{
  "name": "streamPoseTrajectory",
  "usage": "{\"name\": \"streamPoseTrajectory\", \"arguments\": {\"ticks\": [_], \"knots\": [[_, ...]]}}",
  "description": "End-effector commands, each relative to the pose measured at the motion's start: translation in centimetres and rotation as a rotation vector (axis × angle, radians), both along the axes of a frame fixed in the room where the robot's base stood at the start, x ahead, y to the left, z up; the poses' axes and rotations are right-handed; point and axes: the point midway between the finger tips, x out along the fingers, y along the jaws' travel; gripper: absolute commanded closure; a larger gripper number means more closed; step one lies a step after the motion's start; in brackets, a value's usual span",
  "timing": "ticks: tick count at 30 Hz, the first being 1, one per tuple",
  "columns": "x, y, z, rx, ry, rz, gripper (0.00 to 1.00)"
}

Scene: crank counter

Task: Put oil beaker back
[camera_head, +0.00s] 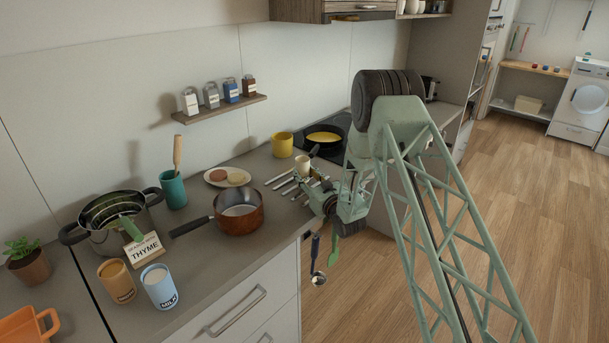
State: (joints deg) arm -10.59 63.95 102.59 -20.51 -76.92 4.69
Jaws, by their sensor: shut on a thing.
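My gripper (304,181) is over the counter to the left of the hob. It is shut on a small cream beaker (302,165), which looks about upright; no label on it can be read from here. Parts of the gripper hide its lower part. The black frying pan (324,138) on the hob, just behind it, has a yellow layer in it. An amber beaker (117,280) with a label too small to read stands at the front left, beside a beaker marked MILK (160,287).
A copper saucepan (239,212), a plate (227,177), a yellow mug (282,144) and a teal utensil pot (173,188) stand near my gripper. A steel pot (113,222) and a THYME sign (145,249) are further left. Several small packs stand on a wall shelf (220,109).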

Motion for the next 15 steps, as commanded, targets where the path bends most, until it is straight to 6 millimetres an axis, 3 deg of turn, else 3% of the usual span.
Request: {"name": "streamPoseTrajectory", "arguments": {"ticks": [15], "knots": [[0.0,0.0,-0.43,0.001,-0.001,0.0,0.83]]}}
